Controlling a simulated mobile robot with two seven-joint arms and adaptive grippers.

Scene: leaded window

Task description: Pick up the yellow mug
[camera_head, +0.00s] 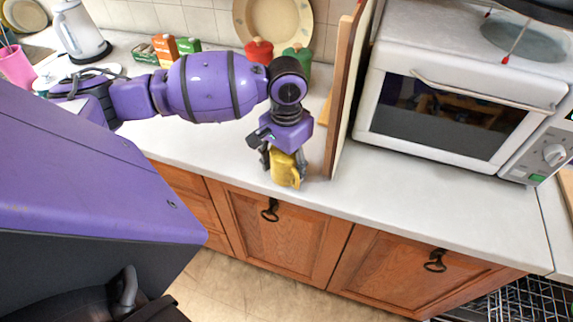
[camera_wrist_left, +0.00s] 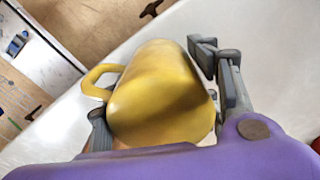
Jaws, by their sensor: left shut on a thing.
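The yellow mug (camera_head: 284,171) is at the front part of the white counter, beneath my left gripper (camera_head: 284,160). My left gripper points down and is shut on the mug, with a finger on each side of it. In the left wrist view the mug (camera_wrist_left: 160,95) fills the middle, its handle to the left, between the fingers of my left gripper (camera_wrist_left: 160,95). I cannot tell whether the mug's base touches the counter. My right gripper is not in view.
A wooden board (camera_head: 345,90) stands upright just right of the mug. A white microwave (camera_head: 460,85) is further right. Red (camera_head: 259,52) and green (camera_head: 297,55) pots, small boxes (camera_head: 165,50) and a kettle (camera_head: 80,32) stand behind. The counter left of the mug is clear.

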